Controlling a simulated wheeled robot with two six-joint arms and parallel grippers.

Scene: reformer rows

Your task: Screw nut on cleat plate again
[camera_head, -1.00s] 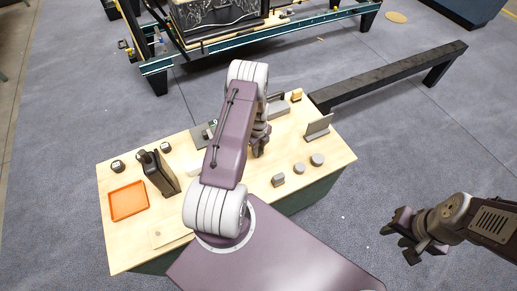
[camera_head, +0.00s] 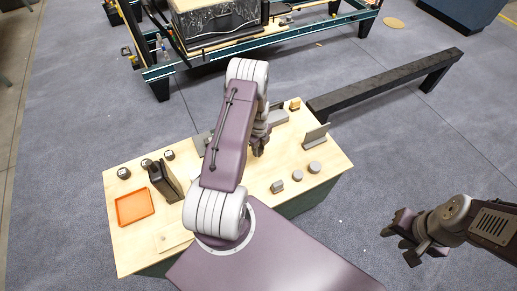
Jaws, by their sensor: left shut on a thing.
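My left gripper (camera_head: 258,150) points down over the right-middle part of the wooden bench. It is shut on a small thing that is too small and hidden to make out. A dark plate (camera_head: 201,139), perhaps the cleat plate, lies partly hidden behind my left arm. I cannot make out a nut on it. My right gripper (camera_head: 402,246) is open and empty over the floor, right of the bench.
The bench (camera_head: 140,245) carries an orange tray (camera_head: 134,207), a dark upright case (camera_head: 165,181), several small dark-topped pieces, grey round pieces (camera_head: 298,176) and a grey angled stand (camera_head: 316,137). A black beam (camera_head: 385,84) stands behind it. The bench front is fairly clear.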

